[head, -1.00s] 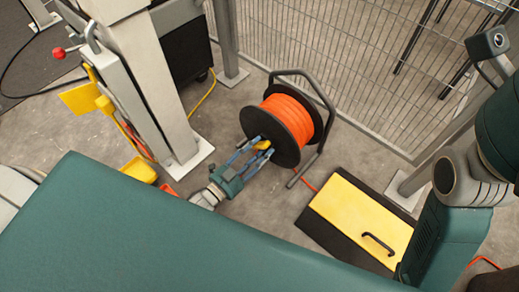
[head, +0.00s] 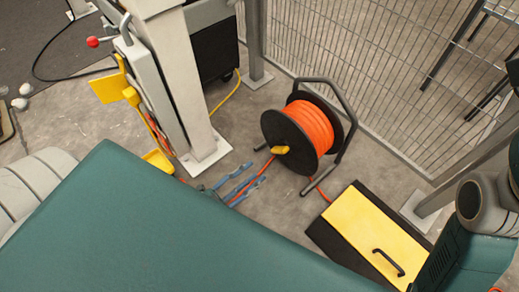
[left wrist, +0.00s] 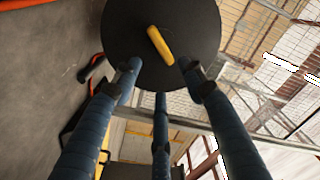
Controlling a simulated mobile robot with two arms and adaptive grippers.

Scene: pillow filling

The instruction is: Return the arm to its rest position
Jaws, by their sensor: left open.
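My left gripper (head: 252,175) reaches out from under the green body panel, low over the floor. Its blue fingers are spread and hold nothing. In the left wrist view the open fingers (left wrist: 158,72) point at the black side disc (left wrist: 125,30) of the cable reel, with a gap between. The reel's yellow crank knob (left wrist: 160,45) shows between and beyond the fingertips. In the head view the reel with orange cable (head: 313,125) stands upright, right of the gripper. Most of the left arm is hidden by the panel. My right gripper is not in view.
A yellow-topped black box (head: 365,235) lies right of the reel. A grey post (head: 185,95) with a yellow bracket stands at left. A mesh fence (head: 385,70) runs behind. Orange cable (head: 240,197) passes by the left fingers. Bare floor lies between post and reel.

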